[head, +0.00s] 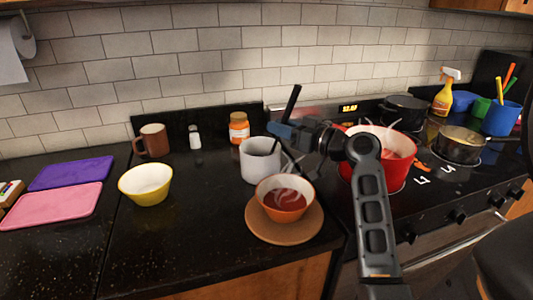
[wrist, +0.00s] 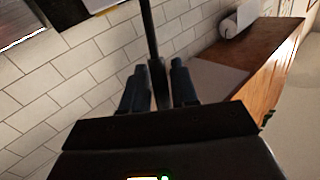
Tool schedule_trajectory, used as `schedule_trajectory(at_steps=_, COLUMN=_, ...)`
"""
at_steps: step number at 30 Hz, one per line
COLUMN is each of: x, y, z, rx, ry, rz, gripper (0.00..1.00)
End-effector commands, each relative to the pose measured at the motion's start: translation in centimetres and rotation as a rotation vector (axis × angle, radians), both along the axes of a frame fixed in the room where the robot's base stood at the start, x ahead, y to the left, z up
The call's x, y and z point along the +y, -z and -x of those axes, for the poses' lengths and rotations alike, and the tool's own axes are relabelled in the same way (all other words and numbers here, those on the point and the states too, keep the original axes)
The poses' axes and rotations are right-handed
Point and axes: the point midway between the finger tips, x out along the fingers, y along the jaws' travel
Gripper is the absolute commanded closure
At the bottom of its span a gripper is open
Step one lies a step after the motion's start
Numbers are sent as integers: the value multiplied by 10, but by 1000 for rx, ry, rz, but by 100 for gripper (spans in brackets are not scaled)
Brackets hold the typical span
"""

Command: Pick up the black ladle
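The black ladle's long thin handle (head: 291,103) rises at a tilt above the grey-white pot (head: 260,161) on the left counter. My gripper (head: 280,133) is at the handle, above the pot's right rim. In the wrist view, the handle (wrist: 149,35) runs between the two fingers of my gripper (wrist: 158,72), which are close together on either side of it. My gripper looks shut on the handle. The ladle's bowl cannot be made out, and my gripper hides part of the handle.
An orange bowl (head: 285,209) on a brown round board (head: 283,230) stands in front of the pot. A red pot (head: 387,188) is on the stove to the right. The counter's middle front is clear.

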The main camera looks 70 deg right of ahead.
Motion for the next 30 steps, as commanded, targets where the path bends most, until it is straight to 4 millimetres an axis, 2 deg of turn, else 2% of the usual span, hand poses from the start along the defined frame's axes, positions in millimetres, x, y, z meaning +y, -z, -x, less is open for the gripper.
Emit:
schedule_trajectory(at_steps=1, x=0, y=0, z=0, rx=0, ry=0, rz=0, gripper=77)
schedule_trajectory(at_steps=9, x=0, y=0, z=0, rx=0, ry=0, rz=0, gripper=100)
schedule_trajectory(at_steps=23, x=0, y=-1, z=0, rx=-1, ry=0, rz=1, gripper=100)
schedule_trajectory(at_steps=26, x=0, y=-9, z=0, rx=-1, ry=0, rz=4, gripper=100)
schedule_trajectory(at_steps=30, x=0, y=-32, z=0, rx=-3, ry=1, rz=8, gripper=100)
